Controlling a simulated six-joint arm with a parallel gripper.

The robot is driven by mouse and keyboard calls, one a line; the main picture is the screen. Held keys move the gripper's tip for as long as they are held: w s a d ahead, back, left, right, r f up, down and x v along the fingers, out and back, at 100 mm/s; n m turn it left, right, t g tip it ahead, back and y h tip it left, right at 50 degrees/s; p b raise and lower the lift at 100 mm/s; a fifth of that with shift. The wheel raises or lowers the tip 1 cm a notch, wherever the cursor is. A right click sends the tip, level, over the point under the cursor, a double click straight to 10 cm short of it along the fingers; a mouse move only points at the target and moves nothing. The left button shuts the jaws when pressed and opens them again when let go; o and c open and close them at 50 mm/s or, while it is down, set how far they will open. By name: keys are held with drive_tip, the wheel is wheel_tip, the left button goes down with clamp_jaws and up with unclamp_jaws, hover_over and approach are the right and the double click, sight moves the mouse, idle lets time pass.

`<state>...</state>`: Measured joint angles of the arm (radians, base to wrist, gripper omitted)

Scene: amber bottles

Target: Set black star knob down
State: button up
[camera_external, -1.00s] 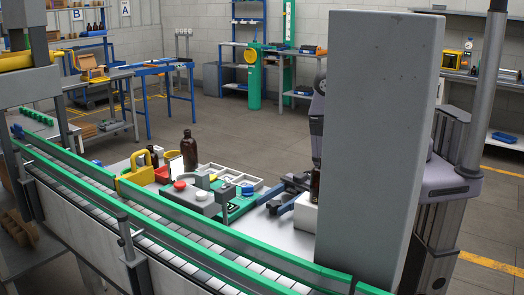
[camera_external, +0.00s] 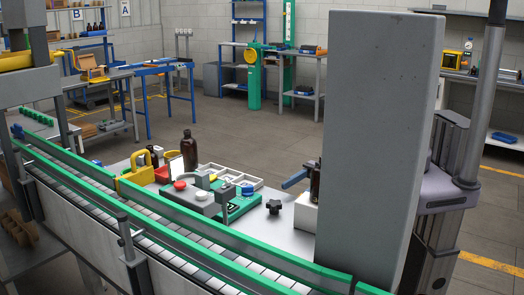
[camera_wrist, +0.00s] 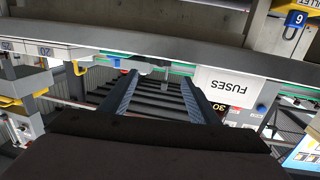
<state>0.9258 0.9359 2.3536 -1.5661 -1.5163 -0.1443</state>
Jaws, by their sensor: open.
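The black star knob (camera_external: 273,207) stands on the white tabletop, right of the green tray and left of a white block. Nothing touches it in the external view. My gripper (camera_external: 294,180) shows only as a blue-grey finger behind and to the right of the knob; the rest is hidden by the grey pillar. In the wrist view my gripper (camera_wrist: 160,78) has its two fingers wide apart with nothing between them. The knob cannot be made out in the wrist view.
The grey pillar (camera_external: 378,150) blocks much of my arm. A brown bottle stands on the white block (camera_external: 303,212). The green tray (camera_external: 240,206) with a grey fixture and a tall amber bottle (camera_external: 189,150) are to the left. The green-railed conveyor (camera_external: 180,232) runs in front.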

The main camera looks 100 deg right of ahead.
drive_tip(key=shift+s+d, duration=0.15)
drive_tip(key=shift+s, duration=0.05)
drive_tip(key=shift+c, duration=1.3)
drive_tip(key=w+a+r+m+h+p, duration=0.1)
drive_tip(key=p, duration=0.1)
drive_tip(key=w+a+r+m+h+p, duration=0.1)
drive_tip(key=a+p, duration=0.1)
drive_tip(key=p, duration=0.1)
drive_tip(key=w+a+r+m+h+p, duration=0.1)
drive_tip(key=w+p, duration=0.1)
drive_tip(key=p, duration=0.1)
drive_tip(key=shift+w+a+r+t, duration=0.1)
drive_tip(key=shift+a+t, duration=0.2)
drive_tip(key=shift+a+m+h+p, duration=0.4)
drive_tip(key=shift+h+p, duration=0.3)
drive_tip(key=shift+p, duration=0.15)
drive_tip(key=shift+a+h+p, duration=0.2)
drive_tip(key=shift+h+p, duration=0.3)
drive_tip(key=shift+p, duration=0.15)
drive_tip(key=shift+s+f+m+g+h+p, duration=0.4)
drive_tip(key=shift+s+f+g+h+p, duration=0.15)
drive_tip(key=shift+h+p, duration=0.35)
